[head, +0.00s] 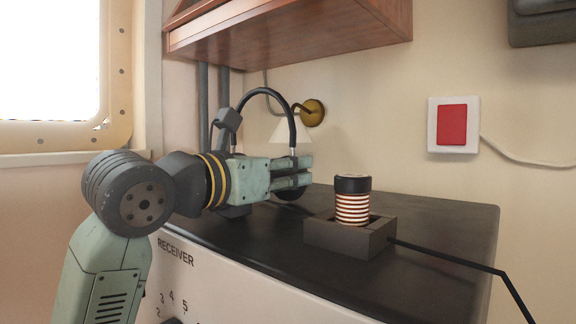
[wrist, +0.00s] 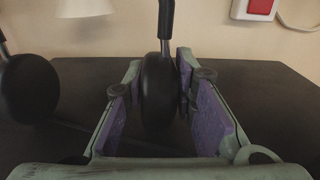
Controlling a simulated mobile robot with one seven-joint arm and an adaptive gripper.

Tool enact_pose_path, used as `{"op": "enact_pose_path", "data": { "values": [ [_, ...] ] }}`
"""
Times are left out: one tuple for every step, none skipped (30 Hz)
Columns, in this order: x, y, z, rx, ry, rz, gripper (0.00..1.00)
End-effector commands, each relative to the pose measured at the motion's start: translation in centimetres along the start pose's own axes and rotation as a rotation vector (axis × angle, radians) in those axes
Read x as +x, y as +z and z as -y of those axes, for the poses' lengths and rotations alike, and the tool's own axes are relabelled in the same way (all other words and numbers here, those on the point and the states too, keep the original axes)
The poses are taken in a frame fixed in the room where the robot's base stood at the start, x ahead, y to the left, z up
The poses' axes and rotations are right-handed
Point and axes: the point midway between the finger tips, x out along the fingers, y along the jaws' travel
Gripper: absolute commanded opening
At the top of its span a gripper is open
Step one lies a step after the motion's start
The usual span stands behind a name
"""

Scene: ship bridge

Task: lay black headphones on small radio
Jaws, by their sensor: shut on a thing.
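The black headphones (head: 293,125) stand upright, their headband arching above my gripper (head: 302,180) in the head view. My gripper is shut on one ear cup (wrist: 157,92), which sits between the fingers in the wrist view. The other ear cup (wrist: 30,88) hangs at the left there; in the head view my gripper hides most of the cups. A cabinet marked RECEIVER (head: 430,215), apparently the radio, has a flat black top beneath the headphones. I cannot tell whether the cups touch it.
A dark open box (head: 345,240) holding a red-and-white striped coil with a black cap (head: 352,186) stands on the top, right of my gripper. A black rod (head: 450,259) runs from the box rightward. A wooden shelf (head: 290,40) overhangs the back.

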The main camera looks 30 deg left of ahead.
Motion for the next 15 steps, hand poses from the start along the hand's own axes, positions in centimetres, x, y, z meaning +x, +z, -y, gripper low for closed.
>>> {"op": "enact_pose_path", "data": {
  "values": [
    [-0.03,0.06,0.03,0.002,0.000,0.002,0.05],
    [-0.03,0.06,0.03,0.002,0.000,0.002,0.05],
    [-0.03,0.06,0.03,0.002,0.000,0.001,0.05],
    [-0.03,0.06,0.03,0.002,0.000,0.001,0.05],
    [-0.03,0.03,0.03,0.002,0.000,0.001,0.05],
    [-0.03,-0.07,0.02,0.002,0.000,0.001,0.05],
    [-0.03,-0.20,0.02,0.001,0.000,0.001,0.05],
    [-0.04,-0.33,0.02,0.002,0.000,0.001,0.05],
    [-0.01,-0.31,0.02,0.001,0.000,0.000,0.26],
    [-0.01,-0.25,0.02,0.001,0.000,0.000,0.28],
    [-0.01,-0.25,0.02,0.001,0.000,0.000,0.30],
    [-0.01,-0.25,0.02,0.001,0.000,0.000,0.33],
    [-0.01,-0.25,0.02,0.001,0.000,0.000,0.35],
    [-0.01,-0.24,0.02,0.001,0.000,0.000,0.37],
    [-0.01,-0.24,0.02,0.001,0.000,0.000,0.39]
  ]
}}
